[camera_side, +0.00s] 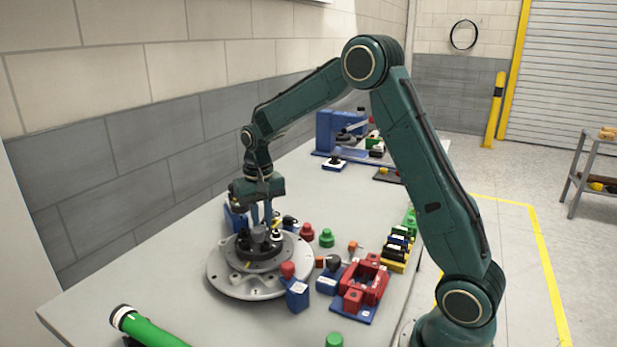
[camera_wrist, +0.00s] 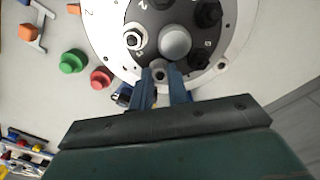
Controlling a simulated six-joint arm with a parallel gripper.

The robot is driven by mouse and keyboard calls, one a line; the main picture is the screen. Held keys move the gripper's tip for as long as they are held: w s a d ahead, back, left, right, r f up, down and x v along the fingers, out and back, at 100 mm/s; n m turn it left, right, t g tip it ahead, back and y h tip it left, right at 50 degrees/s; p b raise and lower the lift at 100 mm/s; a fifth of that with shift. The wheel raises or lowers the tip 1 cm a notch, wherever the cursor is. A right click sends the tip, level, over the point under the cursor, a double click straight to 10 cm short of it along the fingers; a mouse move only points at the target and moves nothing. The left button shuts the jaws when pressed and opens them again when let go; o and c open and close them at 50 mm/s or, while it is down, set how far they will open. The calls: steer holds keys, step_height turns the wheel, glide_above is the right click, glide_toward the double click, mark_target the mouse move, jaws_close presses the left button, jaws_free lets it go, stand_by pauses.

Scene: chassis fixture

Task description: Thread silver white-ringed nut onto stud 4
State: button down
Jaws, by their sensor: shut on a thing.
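My gripper (camera_wrist: 160,72) points down at the far edge of the dark round hub (camera_side: 262,255), behind its grey centre knob (camera_wrist: 174,43). Its two blue fingers are shut on a small silver-grey nut with a dark centre (camera_wrist: 159,74), at one of the hub's stud positions. I cannot make out a white ring on it, nor whether it is seated. Another silver nut with a clear white ring (camera_wrist: 135,38) sits on the hub beside the knob. Dark hex nuts (camera_wrist: 208,13) show at other positions. I cannot tell which stud is number 4.
The hub stands on a pale round plate (camera_side: 222,283). Red (camera_side: 307,232) and green (camera_side: 327,238) knobs stand to its right in the side view. A blue block with a red top (camera_side: 297,293) is close in front. A red fixture (camera_side: 362,284) stands further right.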

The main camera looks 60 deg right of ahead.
steer(key=shift+m, duration=1.1)
steer(key=shift+m, duration=0.8)
steer(key=c, duration=1.3)
jaws_free()
steer(key=shift+r, duration=3.95)
